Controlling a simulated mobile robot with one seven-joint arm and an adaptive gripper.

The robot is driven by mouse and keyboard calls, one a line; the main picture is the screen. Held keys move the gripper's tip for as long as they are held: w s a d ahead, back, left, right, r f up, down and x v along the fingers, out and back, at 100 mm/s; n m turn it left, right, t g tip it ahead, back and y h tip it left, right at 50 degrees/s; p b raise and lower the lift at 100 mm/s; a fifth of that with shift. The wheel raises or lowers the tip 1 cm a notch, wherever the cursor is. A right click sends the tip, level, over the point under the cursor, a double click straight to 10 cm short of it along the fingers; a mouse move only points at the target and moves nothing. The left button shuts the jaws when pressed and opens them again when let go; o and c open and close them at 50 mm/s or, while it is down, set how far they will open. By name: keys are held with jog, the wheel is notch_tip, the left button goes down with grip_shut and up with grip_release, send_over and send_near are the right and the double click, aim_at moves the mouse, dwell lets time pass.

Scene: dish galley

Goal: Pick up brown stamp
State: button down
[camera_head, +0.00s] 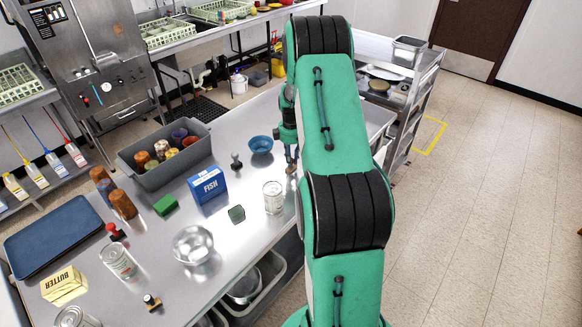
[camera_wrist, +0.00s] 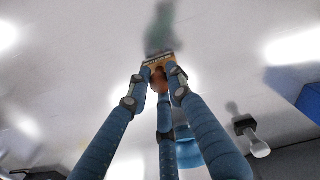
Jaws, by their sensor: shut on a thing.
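My gripper (camera_wrist: 160,76) is shut on the brown stamp (camera_wrist: 158,60) in the wrist view. Its blue fingers close around the rounded brown handle, and the stamp's lighter wooden base with a dark patterned edge shows just beyond the fingertips. In the head view my gripper (camera_head: 291,160) is at the right part of the steel table, partly hidden by my green arm. A small bit of the brown stamp (camera_head: 291,169) shows below the fingers. I cannot tell whether the stamp touches the table or hangs just above it.
A blue bowl (camera_head: 260,145), a dark stamp (camera_head: 236,161), a blue FISH box (camera_head: 208,185) and a can (camera_head: 273,197) stand near my gripper. A grey bin (camera_head: 165,160) of cups is further left. A red-handled stamp (camera_head: 115,232) and a black-handled stamp (camera_head: 152,302) are farther off.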

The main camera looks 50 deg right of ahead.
jog(key=shift+r, duration=0.1)
jog(key=shift+r, duration=0.45)
jog(key=r, duration=0.2)
jog(key=shift+s+a+r+p, duration=0.2)
jog(key=shift+r+p, duration=0.1)
jog(key=shift+p, duration=0.1)
jog(key=s+a+r+p, duration=0.1)
jog(key=s+a, duration=0.9)
jog(key=s, duration=0.1)
jog(key=shift+s+a+r, duration=0.15)
jog(key=shift+s, duration=0.1)
jog(key=shift+w, duration=0.1)
